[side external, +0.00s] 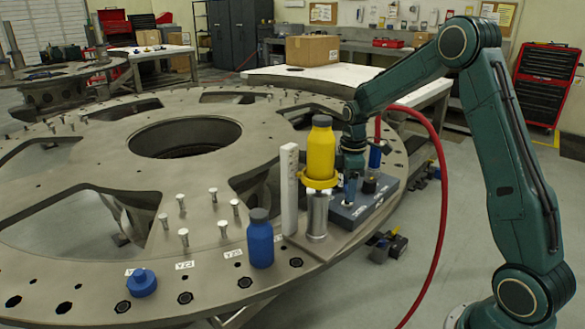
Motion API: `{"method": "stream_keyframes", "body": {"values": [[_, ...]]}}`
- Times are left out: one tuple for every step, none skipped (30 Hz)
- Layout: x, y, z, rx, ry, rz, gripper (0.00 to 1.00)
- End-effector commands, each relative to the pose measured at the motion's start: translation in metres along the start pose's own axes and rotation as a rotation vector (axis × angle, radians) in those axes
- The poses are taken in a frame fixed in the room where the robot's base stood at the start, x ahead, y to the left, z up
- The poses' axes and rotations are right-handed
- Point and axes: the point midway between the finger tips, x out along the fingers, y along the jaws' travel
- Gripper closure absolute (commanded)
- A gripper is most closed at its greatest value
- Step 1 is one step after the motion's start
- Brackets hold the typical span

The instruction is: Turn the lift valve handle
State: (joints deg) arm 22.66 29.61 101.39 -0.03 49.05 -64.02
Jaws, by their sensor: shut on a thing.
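My gripper (351,188) points down over the left part of a blue-grey valve block (374,208) near the right rim of the turret plate. It is shut on the lift valve handle, a small part at the top of the block. The handle is largely hidden by the fingers, and its angle cannot be told. A dark knob (370,185) stands on the block just right of my gripper. A red hose (440,190) arches from behind the block down to the floor.
A yellow bottle (321,150) above a yellow collar and metal post (318,215) stands close left of my gripper. A white upright scale (289,190), a blue bottle (260,240) and several metal pins stand further left. The large turret plate (110,200) has wide openings.

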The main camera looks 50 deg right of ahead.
Motion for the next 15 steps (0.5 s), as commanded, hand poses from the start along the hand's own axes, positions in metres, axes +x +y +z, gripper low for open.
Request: {"method": "stream_keyframes", "body": {"values": [[-0.0004,0.0000,-0.0001,0.018,0.000,0.000,0.67],[-0.0004,0.0000,-0.0001,0.033,0.000,0.000,0.67],[-0.0004,0.0000,-0.0001,0.053,0.000,0.000,0.67],[-0.0004,0.0000,-0.0001,0.070,0.000,0.000,0.67],[-0.0005,0.0000,-0.0001,0.088,0.000,0.000,0.67],[-0.0005,0.0000,-0.0001,0.114,0.000,0.000,0.67],[-0.0005,0.0000,-0.0001,0.136,0.000,0.000,0.67],[-0.0005,0.0000,-0.0001,0.158,0.000,0.000,0.67],[-0.0005,0.0000,-0.0001,0.189,0.000,0.000,0.67],[-0.0005,0.0000,-0.0001,0.213,0.000,0.000,0.67],[-0.0005,0.0000,-0.0001,0.237,0.000,0.000,0.67],[-0.0006,0.0000,-0.0001,0.271,0.000,0.000,0.67],[-0.0006,0.0000,-0.0001,0.298,0.000,0.000,0.67],[-0.0006,0.0000,-0.0002,0.324,0.000,0.000,0.67],[-0.0006,0.0000,-0.0002,0.359,0.000,0.000,0.67]]}}
